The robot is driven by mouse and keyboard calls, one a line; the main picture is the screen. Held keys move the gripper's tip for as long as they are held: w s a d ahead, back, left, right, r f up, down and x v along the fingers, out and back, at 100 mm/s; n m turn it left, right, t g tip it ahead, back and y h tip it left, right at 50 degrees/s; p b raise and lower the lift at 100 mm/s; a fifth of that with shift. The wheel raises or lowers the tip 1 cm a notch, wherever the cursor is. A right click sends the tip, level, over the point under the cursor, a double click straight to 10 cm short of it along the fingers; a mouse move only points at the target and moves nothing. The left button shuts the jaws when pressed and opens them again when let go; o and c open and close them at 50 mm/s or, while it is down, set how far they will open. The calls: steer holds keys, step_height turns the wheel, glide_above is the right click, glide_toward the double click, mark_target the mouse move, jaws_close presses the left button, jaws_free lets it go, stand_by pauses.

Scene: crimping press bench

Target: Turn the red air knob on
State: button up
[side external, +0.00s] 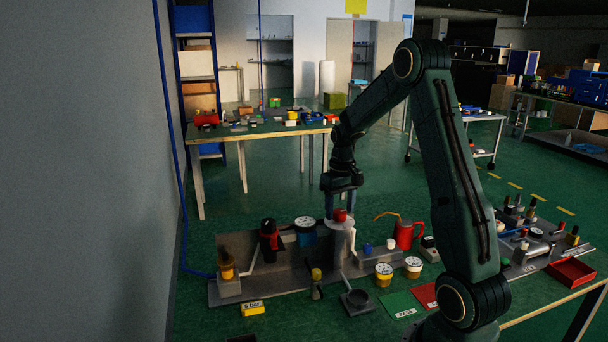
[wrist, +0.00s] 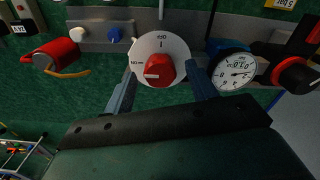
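In the wrist view the red knob (wrist: 160,70) is in the middle of a white dial (wrist: 177,46) with dark lettering. My gripper (wrist: 160,82) is open, one finger on each side of the knob, with gaps showing. Contact is not visible.
A pressure gauge (wrist: 232,70) and a black-and-red part (wrist: 292,75) stand right of the dial in the wrist view.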

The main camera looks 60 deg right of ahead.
mark_target(340, 211)
steer(key=shift+r, duration=0.1)
step_height(340, 211, up, 14)
steer(key=shift+f, duration=0.2)
stand_by(0.7)
